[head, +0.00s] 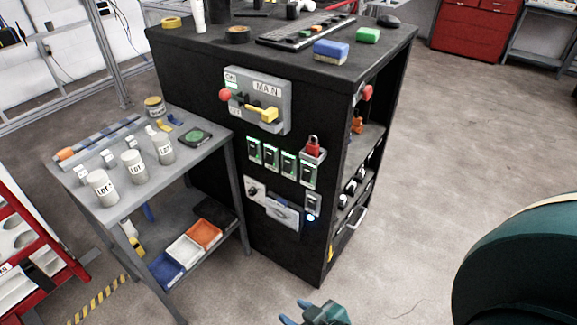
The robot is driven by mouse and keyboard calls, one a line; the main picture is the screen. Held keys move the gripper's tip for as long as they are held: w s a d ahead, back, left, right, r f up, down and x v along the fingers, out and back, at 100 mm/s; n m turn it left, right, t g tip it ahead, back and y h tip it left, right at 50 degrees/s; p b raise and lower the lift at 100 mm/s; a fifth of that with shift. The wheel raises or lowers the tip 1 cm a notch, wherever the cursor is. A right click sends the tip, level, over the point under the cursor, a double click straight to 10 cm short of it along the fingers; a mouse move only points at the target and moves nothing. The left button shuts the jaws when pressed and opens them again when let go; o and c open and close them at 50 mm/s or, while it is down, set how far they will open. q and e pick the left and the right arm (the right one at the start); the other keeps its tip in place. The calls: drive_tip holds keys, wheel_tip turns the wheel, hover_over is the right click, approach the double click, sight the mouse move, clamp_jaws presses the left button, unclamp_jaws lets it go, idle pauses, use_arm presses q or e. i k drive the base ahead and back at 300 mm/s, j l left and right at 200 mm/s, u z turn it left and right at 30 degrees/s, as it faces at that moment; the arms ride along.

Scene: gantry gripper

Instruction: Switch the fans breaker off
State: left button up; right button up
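A row of several small black breaker switches with pale green-lit surrounds (271,155) is on the front of the black cabinet (200,97). Their labels are too small to read, so I cannot tell which one is the fans breaker or how each lever is set. My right gripper (296,312) is at the bottom edge, low in front of the cabinet and well apart from the breakers. Its two blue fingertips are spread with nothing between them. My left gripper is out of view.
Above the breakers is a grey MAIN panel (275,103) with a yellow handle (262,113) and red knob (225,95). A key switch panel (254,189) is below. A grey bench (110,215) with white jars stands left.

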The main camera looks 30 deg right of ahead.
sight(287, 166)
drive_tip(key=i+j+z, duration=0.15)
drive_tip(key=i, duration=0.3)
drive_tip(key=i+j+z, duration=0.2)
drive_tip(key=i+j, duration=0.25)
